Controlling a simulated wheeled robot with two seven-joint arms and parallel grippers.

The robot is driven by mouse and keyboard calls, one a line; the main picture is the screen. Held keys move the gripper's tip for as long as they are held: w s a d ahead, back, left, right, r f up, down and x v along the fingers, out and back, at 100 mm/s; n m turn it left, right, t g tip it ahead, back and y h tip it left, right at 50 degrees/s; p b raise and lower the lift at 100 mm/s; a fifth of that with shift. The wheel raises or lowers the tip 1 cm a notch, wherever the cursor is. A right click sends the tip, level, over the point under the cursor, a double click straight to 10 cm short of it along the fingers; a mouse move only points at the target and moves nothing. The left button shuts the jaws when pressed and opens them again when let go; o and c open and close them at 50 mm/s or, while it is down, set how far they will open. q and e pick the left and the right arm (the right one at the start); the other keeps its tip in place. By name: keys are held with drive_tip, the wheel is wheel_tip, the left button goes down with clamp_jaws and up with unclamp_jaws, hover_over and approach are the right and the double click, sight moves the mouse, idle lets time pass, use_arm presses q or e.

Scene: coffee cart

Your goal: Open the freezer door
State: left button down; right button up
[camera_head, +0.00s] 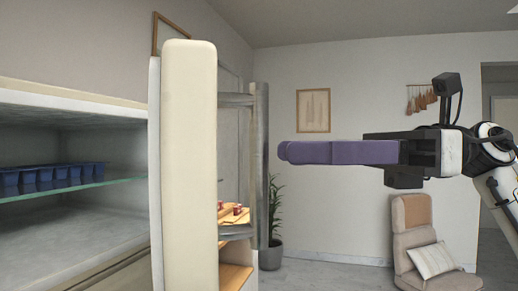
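The freezer (70,105) is at the left, with its pale interior in view. Its cream door (188,165) stands swung open and shows nearly edge-on. A long grey metal handle (261,165) runs upright on the door's right side, held off it by two short bars. My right gripper (290,152) has purple fingers pointing left toward the handle, with a visible gap in the picture between fingertips and handle. The fingers overlap from this side, so I cannot tell whether they are apart. My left gripper is not in view.
Inside the freezer, a blue tray or row of cups (50,178) sits on a glass shelf (105,182). Behind the handle are wooden surfaces with small red items (238,209). A potted plant (271,255) and a cushioned chair (412,225) stand farther back.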

hover_over(259, 223)
drive_tip(key=w, duration=0.1)
drive_tip(key=shift+p, duration=0.3)
clamp_jaws()
